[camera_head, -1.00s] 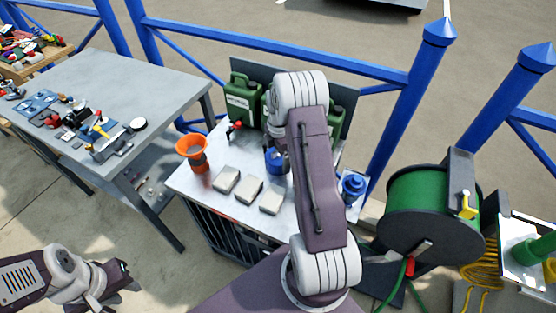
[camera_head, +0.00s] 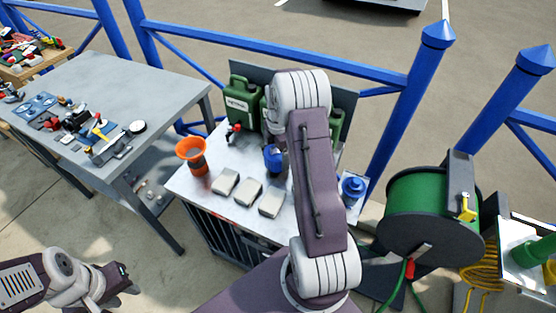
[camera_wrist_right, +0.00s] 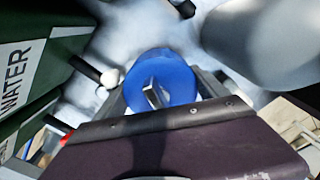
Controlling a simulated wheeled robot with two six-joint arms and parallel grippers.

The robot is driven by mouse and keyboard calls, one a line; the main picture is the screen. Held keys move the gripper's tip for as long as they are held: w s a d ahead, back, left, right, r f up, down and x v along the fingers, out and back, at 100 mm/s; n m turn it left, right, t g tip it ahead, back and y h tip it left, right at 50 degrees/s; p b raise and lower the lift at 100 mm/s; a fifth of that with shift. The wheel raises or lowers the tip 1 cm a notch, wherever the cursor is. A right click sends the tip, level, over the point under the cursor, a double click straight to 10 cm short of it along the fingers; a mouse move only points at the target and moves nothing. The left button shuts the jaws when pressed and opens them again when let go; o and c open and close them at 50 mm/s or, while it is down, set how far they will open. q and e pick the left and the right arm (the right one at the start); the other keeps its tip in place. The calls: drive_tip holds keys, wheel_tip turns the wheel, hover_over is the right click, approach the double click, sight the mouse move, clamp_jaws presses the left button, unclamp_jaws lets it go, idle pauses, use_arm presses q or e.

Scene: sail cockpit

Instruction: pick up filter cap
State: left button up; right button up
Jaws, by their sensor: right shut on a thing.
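The blue filter cap (camera_head: 272,158) is over the middle of the grey-topped table, beside my right arm. In the right wrist view the cap (camera_wrist_right: 176,72) is a round blue piece with a slot-like metal part at its centre. My right gripper (camera_wrist_right: 160,98) is shut on it, with dark fingers at both sides. In the head view my right arm mostly hides this gripper. I cannot tell clearly how high the cap is above the tabletop. My left gripper (camera_head: 128,280) is at the lower left, away from the table; its jaw opening is unclear.
Several pale blocks (camera_head: 248,192) and an orange funnel (camera_head: 192,155) stand on the table. A green canister (camera_head: 242,100) stands at the back, and a blue fitting (camera_head: 353,188) at the right. A green hose reel (camera_head: 425,205) stands further right.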

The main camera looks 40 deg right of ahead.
wheel_tip(320, 180, up, 15)
drive_tip(key=shift+f+p, duration=0.15)
drive_tip(key=shift+p, duration=0.65)
wheel_tip(320, 180, up, 3)
drive_tip(key=p, duration=0.3)
drive_tip(key=shift+p, duration=0.35)
